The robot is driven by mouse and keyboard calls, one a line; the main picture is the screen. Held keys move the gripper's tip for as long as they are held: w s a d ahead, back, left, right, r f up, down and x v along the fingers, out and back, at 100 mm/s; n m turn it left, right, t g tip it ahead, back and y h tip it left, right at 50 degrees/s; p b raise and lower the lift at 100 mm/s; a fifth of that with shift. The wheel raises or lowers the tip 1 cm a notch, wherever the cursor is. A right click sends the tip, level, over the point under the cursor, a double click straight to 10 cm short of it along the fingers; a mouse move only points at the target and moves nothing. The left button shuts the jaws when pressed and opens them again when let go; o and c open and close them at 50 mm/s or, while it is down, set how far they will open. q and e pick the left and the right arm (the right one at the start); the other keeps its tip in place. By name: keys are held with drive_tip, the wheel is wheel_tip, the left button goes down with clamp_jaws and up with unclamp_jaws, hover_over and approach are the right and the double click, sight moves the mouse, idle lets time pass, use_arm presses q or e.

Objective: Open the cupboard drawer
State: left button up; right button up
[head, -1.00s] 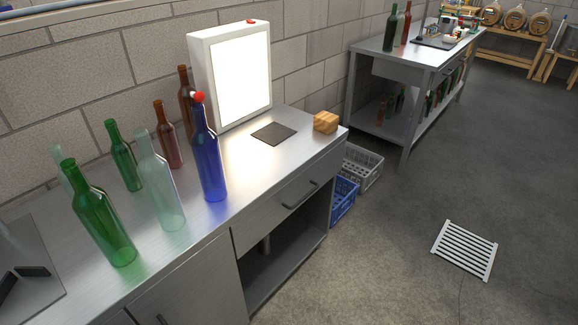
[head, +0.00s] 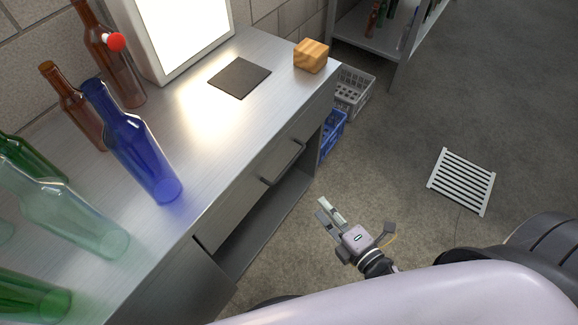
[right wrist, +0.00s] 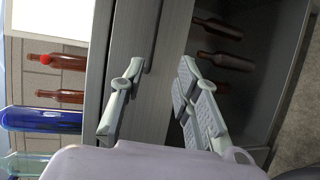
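The cupboard is a brushed-metal bench (head: 215,125). Its drawer (head: 236,203) has a grey front that looks flush with the cupboard, so it appears shut. A dark bar handle (head: 283,163) runs along the drawer front. In the right wrist view the drawer front (right wrist: 172,45) stands on end with the handle (right wrist: 154,35) just beyond the fingertips. My right gripper (head: 327,211) is in front of the cupboard, apart from the handle. The right wrist view shows its fingers (right wrist: 158,68) spread and empty. My left gripper is not in view.
An open shelf space (head: 262,228) lies under the drawer. A blue bottle (head: 140,150), brown and green bottles, a light box and a wooden block (head: 311,56) stand on top. Crates (head: 352,92) stand beyond the cupboard's end. A white slatted grate (head: 462,181) lies on the floor.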

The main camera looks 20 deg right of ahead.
sight(289, 165)
drive_tip(key=x, duration=0.6)
drive_tip(key=r+x, duration=0.1)
drive_tip(key=x, duration=1)
drive_tip(key=shift+w+a, duration=0.1)
drive_tip(key=shift+w, duration=0.35)
clamp_jaws()
